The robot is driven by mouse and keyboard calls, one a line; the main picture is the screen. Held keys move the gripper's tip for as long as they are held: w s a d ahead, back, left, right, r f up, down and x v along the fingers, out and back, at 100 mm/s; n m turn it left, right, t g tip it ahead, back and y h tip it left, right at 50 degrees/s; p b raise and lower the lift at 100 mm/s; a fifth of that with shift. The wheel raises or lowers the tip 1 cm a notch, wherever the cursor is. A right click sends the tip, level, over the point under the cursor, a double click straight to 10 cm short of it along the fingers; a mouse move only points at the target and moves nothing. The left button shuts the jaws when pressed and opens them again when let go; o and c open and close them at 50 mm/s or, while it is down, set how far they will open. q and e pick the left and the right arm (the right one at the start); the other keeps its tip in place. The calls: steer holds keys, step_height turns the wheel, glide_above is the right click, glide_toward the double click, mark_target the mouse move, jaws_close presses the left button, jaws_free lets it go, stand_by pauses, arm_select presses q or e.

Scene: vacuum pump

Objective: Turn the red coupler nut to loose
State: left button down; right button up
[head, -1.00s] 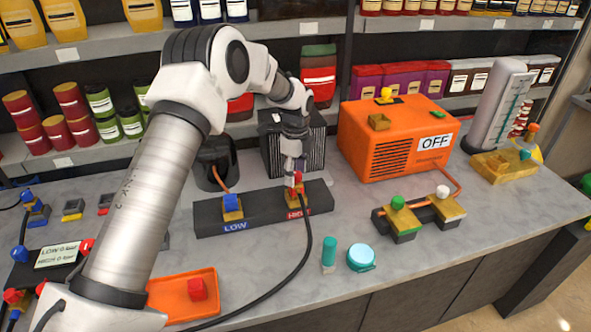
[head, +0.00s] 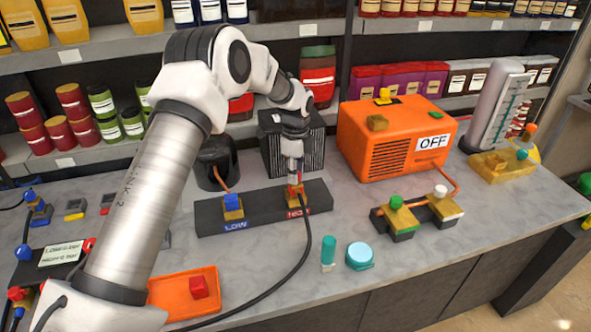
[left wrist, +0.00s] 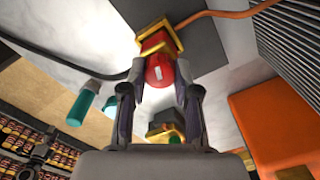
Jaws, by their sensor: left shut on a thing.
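The red coupler nut sits on a brass fitting (head: 297,197) at the HIGH end of the dark manifold block (head: 262,208). In the head view my left gripper (head: 294,182) points down onto it and mostly hides it. In the left wrist view the red nut (left wrist: 160,71) shows a white mark and lies between the two fingers of my left gripper (left wrist: 160,88), which are shut on it. A black hose runs from the fitting toward the front of the counter. My right gripper is not in view.
A blue nut (head: 232,203) stands at the LOW end. The orange pump (head: 395,140) with an OFF sign is behind right. A teal cylinder (head: 328,252) and a round teal cap (head: 360,256) stand in front. An orange tray (head: 172,292) holds a red cube (head: 199,287).

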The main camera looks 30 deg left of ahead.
arm_select(q)
steer(key=n+p, duration=0.2)
steer(key=n, duration=0.3)
steer(key=shift+s, duration=0.15)
steer(key=n+p, duration=0.2)
steer(key=n, duration=0.3)
steer(key=shift+f+n, duration=0.15)
steer(key=shift+n, duration=0.15)
steer(key=n+p, duration=0.1)
steer(key=n, duration=0.5)
steer(key=shift+d+p, duration=0.1)
steer(key=shift+p, duration=0.3)
steer(key=n+p, duration=0.1)
steer(key=n, duration=0.4)
steer(key=shift+n, duration=0.4)
steer(key=c, duration=0.9)
jaws_free()
steer(key=shift+o, duration=0.3)
